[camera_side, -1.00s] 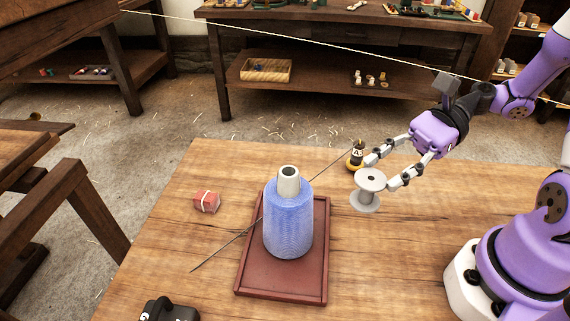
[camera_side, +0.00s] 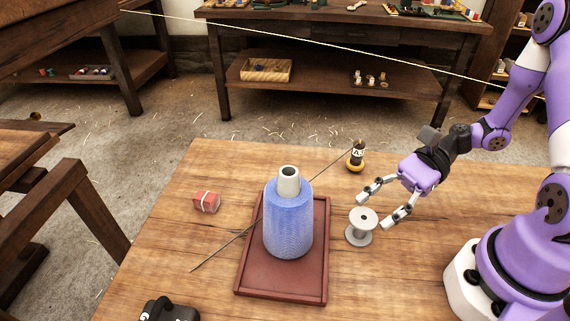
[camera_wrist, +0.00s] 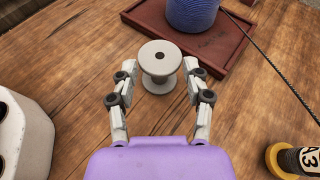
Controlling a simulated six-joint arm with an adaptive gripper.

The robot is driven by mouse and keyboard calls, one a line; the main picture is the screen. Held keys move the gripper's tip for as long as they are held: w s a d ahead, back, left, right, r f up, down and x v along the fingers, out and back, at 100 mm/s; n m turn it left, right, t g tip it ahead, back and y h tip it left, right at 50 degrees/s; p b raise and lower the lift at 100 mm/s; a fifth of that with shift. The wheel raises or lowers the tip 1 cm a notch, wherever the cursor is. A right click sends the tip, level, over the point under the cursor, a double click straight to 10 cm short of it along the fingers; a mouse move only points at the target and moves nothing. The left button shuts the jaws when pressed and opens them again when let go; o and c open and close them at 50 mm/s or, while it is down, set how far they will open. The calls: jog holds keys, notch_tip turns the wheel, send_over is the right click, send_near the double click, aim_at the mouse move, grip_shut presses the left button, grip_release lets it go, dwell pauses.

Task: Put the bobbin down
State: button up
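The bobbin is a pale grey spool (camera_side: 361,232) with wide flanges, upright on or just above the wooden table, right of the maroon tray. It also shows in the wrist view (camera_wrist: 160,62). My gripper (camera_side: 371,213) reaches down to it from the upper right, with one finger on each side of its upper flange. Whether the bobbin's base touches the wood is hard to tell.
A blue thread cone (camera_side: 288,222) stands on the maroon tray (camera_side: 282,283). A black-and-yellow labelled bottle (camera_side: 357,158) stands behind the bobbin. A red tied block (camera_side: 206,202) lies at left. Bare wood lies in front of the bobbin.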

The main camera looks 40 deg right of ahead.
jog(key=shift+r, duration=0.1)
dwell(0.3)
